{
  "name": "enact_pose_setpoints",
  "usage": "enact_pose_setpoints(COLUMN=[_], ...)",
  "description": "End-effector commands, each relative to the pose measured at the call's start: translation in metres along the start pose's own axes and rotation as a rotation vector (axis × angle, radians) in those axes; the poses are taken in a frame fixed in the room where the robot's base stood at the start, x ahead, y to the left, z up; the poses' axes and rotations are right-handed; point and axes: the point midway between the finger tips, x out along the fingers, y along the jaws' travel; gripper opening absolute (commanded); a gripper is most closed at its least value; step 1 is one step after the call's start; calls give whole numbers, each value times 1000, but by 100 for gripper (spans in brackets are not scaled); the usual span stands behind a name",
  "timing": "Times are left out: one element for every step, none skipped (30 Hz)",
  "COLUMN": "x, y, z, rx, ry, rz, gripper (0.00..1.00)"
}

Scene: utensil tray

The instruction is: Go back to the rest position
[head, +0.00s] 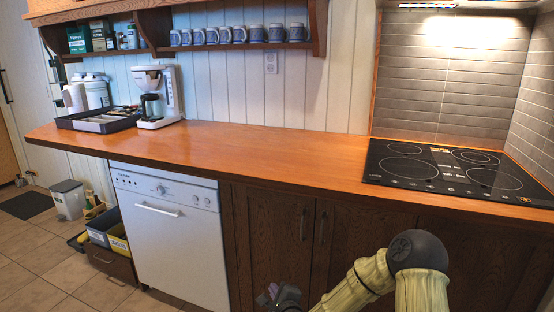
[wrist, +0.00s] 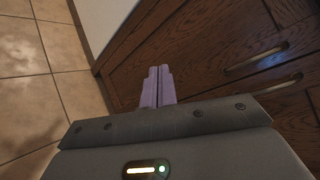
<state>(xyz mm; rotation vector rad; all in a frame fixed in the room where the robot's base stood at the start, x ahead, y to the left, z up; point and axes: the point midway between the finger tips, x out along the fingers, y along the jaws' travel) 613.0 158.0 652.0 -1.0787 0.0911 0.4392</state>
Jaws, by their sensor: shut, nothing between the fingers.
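My gripper (wrist: 158,72) is shut and empty in the wrist view, its two pale purple fingers pressed together. Behind the fingers are tiled floor and dark wooden cabinet doors. In the head view my gripper (head: 278,294) shows at the bottom edge, low in front of the cabinet and below the counter. My arm bends at the lower right with its dark joint uppermost. The utensil tray (head: 70,122) is dark and sits on the left end of the counter, far from my gripper. Its contents are too small to tell.
The wooden counter (head: 270,146) is mostly bare. A coffee maker (head: 170,96) stands beside the tray, and a black cooktop (head: 450,172) is at the right. A white dishwasher (head: 170,235) and cabinet doors (head: 275,235) with handles are close to my gripper. Tiled floor (head: 45,260) is at the left.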

Motion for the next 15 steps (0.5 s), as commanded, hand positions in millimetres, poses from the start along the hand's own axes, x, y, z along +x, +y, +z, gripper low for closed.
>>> enact_pose_setpoints(x=[-7,-11,-18,-23,-29,-37,-43,-50,-60,-67,-75,-86,-95,-104,-117], y=[2,5,8,10,12,14,14,15,15,14,14,13,12,10,8], z=[2,2,1,-1,-3,-6,-8,-11,-15,-18,-22,-26,-30,-33,-38], rx=[-121,-194,-289,-359,-428,-518,-584,-649,-733,-793,-853,-929,-984,-1037,-1105], ry=[-6,-8,-11,-13,-14,-17,-19,-22,-25,-27,-31,-36,-41,-46,-54], rz=[53,90,139,175,210,258,294,330,377,412,449,496,531,567,614], gripper=[0,0,0,0,0,0,0,0,0,0,0,0,0,0,0])
